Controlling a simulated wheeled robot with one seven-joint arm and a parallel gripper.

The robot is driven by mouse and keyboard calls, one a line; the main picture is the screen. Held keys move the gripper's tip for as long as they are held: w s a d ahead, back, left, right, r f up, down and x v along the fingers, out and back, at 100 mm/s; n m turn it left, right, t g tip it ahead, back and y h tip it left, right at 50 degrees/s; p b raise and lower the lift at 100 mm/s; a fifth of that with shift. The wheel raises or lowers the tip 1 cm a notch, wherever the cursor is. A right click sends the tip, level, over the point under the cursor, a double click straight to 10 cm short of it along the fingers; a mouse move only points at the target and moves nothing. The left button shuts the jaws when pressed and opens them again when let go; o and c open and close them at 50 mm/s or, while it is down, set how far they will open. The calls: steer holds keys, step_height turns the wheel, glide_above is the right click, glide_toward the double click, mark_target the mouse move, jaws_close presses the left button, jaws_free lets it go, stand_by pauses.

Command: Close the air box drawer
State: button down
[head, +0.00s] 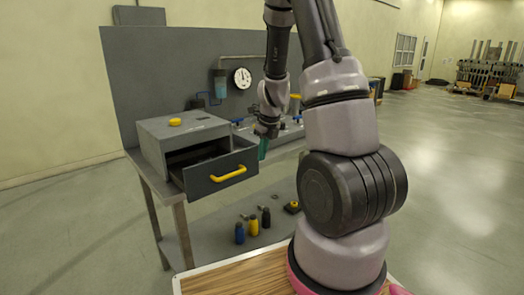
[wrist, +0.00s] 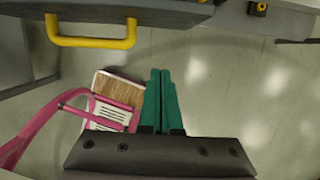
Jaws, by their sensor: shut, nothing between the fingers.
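The air box (head: 160,136) is a grey box on the left of the bench. Its drawer (head: 200,181) is pulled out toward the front, with a yellow handle (head: 228,174) on its face. My gripper (head: 263,150) has teal fingers and hangs to the right of the drawer front, apart from the handle. In the wrist view the fingers (wrist: 161,95) are together and empty. The yellow handle (wrist: 92,42) shows at the upper left of that view, beyond the fingertips and to their left. The drawer's inside is dark and only partly visible.
A gauge (head: 242,78) hangs on the grey back panel. The lower shelf (head: 215,250) carries several small items, including a blue bottle (head: 239,233) and a yellow bottle (head: 253,226). A small yellow knob (head: 175,122) sits on the box top. Open floor lies to the right.

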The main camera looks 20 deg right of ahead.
mark_target(252, 162)
steer(key=w+f, duration=0.1)
steer(key=f, duration=0.1)
steer(key=w+a+f, duration=0.1)
steer(key=f, duration=0.1)
steer(key=w+f, duration=0.1)
steer(key=f, duration=0.1)
steer(key=shift+w+a, duration=0.2)
steer(key=shift+w, duration=0.2)
steer(key=shift+w+a+r, duration=0.1)
steer(key=shift+w+a, duration=0.05)
steer(key=shift+w, duration=0.6)
steer(key=shift+w+a, duration=0.1)
